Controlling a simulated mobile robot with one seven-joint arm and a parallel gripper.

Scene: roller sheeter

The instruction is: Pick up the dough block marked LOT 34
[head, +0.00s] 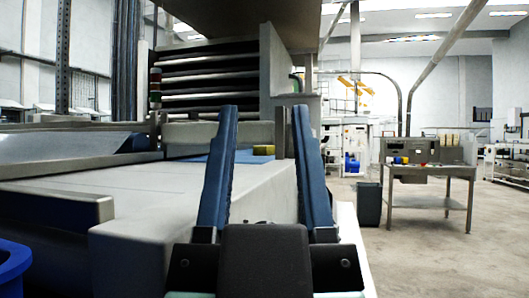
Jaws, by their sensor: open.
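My gripper (265,108) is in the head view, its two blue fingers standing upright and apart with nothing between them. A small yellow block (263,150) shows through the gap, farther off, on the sheeter beyond the fingers. No LOT marking can be read on it, so I cannot tell if it is the dough block marked LOT 34. The roller sheeter (130,190) has a pale, flat bed that fills the left and middle.
A blue tub (14,268) is at the lower left edge. A metal workbench (430,171) with small coloured items stands at the right, beside a dark bin (369,204). The floor (430,260) at the right front is clear.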

